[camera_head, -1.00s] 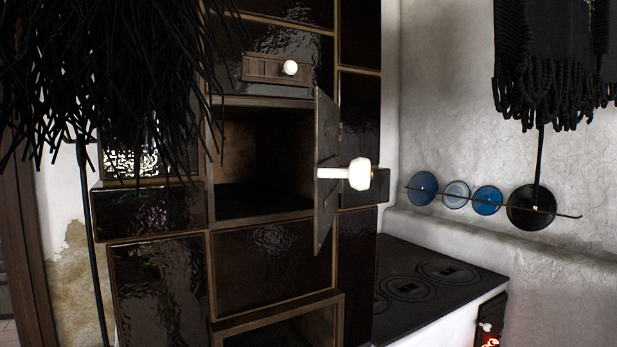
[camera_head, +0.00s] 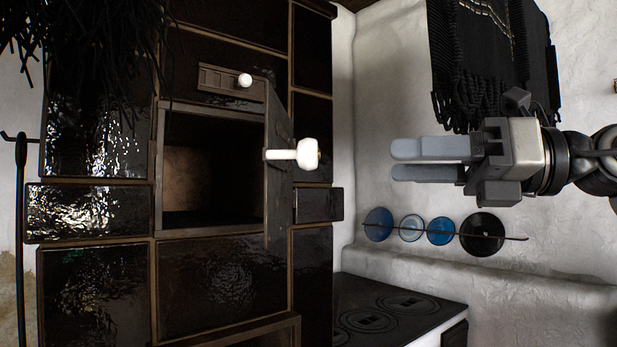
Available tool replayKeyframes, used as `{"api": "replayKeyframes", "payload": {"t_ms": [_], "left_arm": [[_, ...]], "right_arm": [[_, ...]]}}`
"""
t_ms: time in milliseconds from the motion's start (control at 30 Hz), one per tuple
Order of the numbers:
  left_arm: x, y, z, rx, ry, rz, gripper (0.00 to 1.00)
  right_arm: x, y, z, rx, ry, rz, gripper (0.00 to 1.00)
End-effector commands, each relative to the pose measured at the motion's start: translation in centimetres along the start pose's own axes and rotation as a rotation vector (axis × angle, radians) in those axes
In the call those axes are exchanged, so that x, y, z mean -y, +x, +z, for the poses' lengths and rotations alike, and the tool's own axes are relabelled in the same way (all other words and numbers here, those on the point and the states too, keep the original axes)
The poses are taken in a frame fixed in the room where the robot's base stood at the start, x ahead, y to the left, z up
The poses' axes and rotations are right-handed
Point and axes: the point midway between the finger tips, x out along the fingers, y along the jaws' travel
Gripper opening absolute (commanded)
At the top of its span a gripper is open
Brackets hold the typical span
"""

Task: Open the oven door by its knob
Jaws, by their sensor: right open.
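The oven door (camera_head: 278,195) is a dark metal panel hinged on the right side of a square opening. It stands swung open, seen nearly edge-on. Its white knob (camera_head: 308,153) sticks out to the right from the door. The oven cavity (camera_head: 210,165) behind it is dark and looks empty. My right gripper (camera_head: 394,161) comes in from the right and points left at about the knob's height in the picture. Its two grey fingers are apart with a narrow gap and nothing between them. It does not touch the knob. My left gripper is not in view.
A small hatch (camera_head: 230,82) with a white knob sits above the oven. A rack of blue and black lids (camera_head: 440,231) hangs on the wall below my right gripper. A black fringed cloth (camera_head: 490,60) hangs above it. The stove top (camera_head: 390,308) is at the bottom.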

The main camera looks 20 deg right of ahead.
Motion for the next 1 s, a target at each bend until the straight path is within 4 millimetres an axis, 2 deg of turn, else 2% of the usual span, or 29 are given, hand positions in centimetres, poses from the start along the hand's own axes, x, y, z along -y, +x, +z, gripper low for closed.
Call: {"api": "replayKeyframes", "payload": {"t_ms": [33, 100, 200, 267, 467, 800, 1000], "left_arm": [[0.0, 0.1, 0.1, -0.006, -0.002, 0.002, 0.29], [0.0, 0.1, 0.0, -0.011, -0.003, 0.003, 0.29], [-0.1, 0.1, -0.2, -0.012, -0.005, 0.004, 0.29], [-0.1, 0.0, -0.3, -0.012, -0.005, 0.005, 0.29], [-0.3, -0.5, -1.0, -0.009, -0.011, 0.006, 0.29], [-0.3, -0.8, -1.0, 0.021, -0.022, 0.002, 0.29], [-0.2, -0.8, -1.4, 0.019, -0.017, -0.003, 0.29]], "right_arm": [[-0.2, -1.4, 0.5, 0.004, -0.047, -0.038, 0.56], [-0.4, -2.4, 0.9, 0.003, -0.083, -0.071, 0.56], [-0.6, -2.9, 1.3, 0.001, -0.107, -0.093, 0.56], [-0.6, -2.5, 1.4, 0.000, -0.110, -0.096, 0.56], [-0.4, 0.9, 1.6, -0.001, -0.109, -0.090, 0.56], [0.2, 8.3, 1.6, 0.001, -0.108, -0.088, 0.56], [0.7, 11.3, 1.6, 0.002, -0.107, -0.091, 0.56]]}}
